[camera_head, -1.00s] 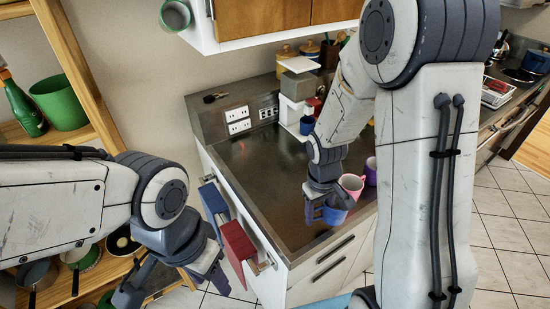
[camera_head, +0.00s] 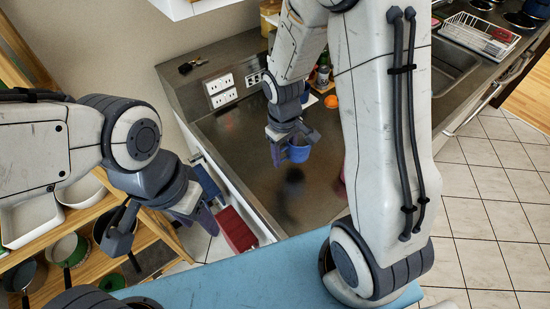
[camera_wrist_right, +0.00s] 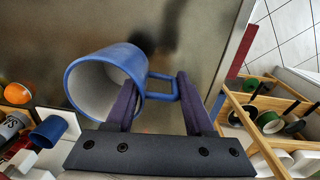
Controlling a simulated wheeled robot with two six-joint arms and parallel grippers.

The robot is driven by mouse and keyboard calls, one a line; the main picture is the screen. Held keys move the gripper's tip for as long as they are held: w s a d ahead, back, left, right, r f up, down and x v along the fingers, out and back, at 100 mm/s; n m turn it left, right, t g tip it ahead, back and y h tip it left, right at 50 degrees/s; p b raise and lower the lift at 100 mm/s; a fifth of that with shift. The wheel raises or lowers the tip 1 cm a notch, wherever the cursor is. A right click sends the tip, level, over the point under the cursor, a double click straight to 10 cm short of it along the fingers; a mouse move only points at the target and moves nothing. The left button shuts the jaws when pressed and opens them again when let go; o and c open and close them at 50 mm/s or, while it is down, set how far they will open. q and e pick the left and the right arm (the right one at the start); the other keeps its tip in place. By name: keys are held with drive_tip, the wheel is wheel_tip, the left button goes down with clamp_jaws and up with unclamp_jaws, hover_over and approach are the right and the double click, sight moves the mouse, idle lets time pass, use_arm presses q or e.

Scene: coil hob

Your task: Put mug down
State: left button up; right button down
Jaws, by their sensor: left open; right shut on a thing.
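The blue mug (camera_head: 298,152) is held by my right gripper (camera_head: 284,138) over the dark countertop (camera_head: 235,135). A dark shadow lies on the counter below it, apart from the mug. In the right wrist view the mug (camera_wrist_right: 104,84) is tilted, with its pale inside showing. Its handle (camera_wrist_right: 163,86) lies between the two fingers of my right gripper (camera_wrist_right: 158,95). My left gripper (camera_head: 152,222) is open and empty, at the left in front of the shelf and away from the counter.
A wide stretch of counter around the mug is clear. An orange (camera_head: 331,101) and bottles (camera_head: 323,75) stand towards the back. Wall sockets (camera_head: 220,91) are at the left. A red object (camera_head: 237,229) hangs at the counter's front edge. A wooden shelf (camera_head: 150,228) holds pans.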

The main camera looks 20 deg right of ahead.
drive_tip(key=shift+w+a+f, duration=0.85)
drive_tip(key=shift+w+a, duration=0.1)
drive_tip(key=shift+a, duration=0.05)
drive_tip(key=shift+f+p, duration=0.55)
drive_tip(key=shift+f, duration=1.45)
drive_tip(key=shift+f, duration=0.1)
drive_tip(key=shift+c, duration=1.4)
unclamp_jaws()
